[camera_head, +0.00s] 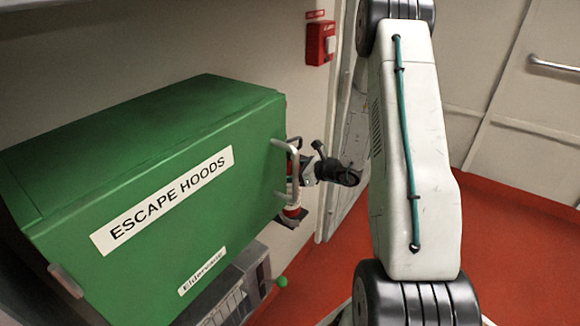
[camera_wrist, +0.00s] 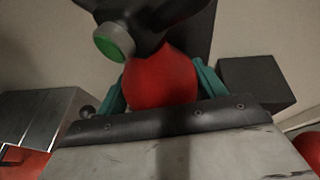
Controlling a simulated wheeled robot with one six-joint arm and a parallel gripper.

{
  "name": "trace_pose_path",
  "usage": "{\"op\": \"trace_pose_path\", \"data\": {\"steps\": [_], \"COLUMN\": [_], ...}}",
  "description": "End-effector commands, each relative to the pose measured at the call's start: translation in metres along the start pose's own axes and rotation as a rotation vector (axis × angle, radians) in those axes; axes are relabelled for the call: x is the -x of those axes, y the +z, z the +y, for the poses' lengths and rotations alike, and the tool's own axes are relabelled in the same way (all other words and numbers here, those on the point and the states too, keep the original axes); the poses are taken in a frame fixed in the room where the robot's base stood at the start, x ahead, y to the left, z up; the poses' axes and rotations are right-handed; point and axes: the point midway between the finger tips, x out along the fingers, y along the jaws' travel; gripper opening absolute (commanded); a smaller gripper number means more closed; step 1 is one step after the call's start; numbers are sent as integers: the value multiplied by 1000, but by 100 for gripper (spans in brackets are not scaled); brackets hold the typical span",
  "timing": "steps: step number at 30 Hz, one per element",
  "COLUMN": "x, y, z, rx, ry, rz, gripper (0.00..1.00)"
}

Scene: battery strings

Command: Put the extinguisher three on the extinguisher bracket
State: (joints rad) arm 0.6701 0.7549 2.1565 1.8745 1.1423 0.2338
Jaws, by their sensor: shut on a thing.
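The red extinguisher (camera_wrist: 160,82) is between the two teal fingers of my gripper (camera_wrist: 162,92) in the wrist view. Its black head (camera_wrist: 150,22) carries a round green-faced part at the upper left. My gripper is shut on its red body. In the head view a green box hides most of the gripper and what it holds. A small red part (camera_head: 291,212) shows past the box's right edge; I cannot tell whether it is the held extinguisher. A dark upright strip (camera_wrist: 201,35) stands behind the extinguisher; I cannot tell whether it is the bracket.
The green escape hoods box (camera_head: 165,160), with a handle on its right side, fills the left of the head view. A grey metal unit (camera_head: 235,292) sits below it. A red wall box (camera_head: 320,42) hangs behind. A dark block (camera_wrist: 256,82) stands right of the extinguisher. Red floor (camera_head: 515,250) is clear at right.

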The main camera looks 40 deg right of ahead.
Motion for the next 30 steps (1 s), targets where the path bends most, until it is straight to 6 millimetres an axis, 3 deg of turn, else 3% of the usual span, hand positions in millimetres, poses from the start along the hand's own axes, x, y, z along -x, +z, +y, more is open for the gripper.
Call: {"op": "trace_pose_path", "data": {"steps": [4,16,17,19,30], "x": [-8,-10,-10,-10,-7], "y": [-11,-14,-17,-16,-13], "z": [-1,-2,-1,-1,-1], "rx": [3,3,0,0,1], "ry": [0,-1,0,0,-1], "rz": [-4,-4,1,0,0], "gripper": [0,0,72,91,91]}}
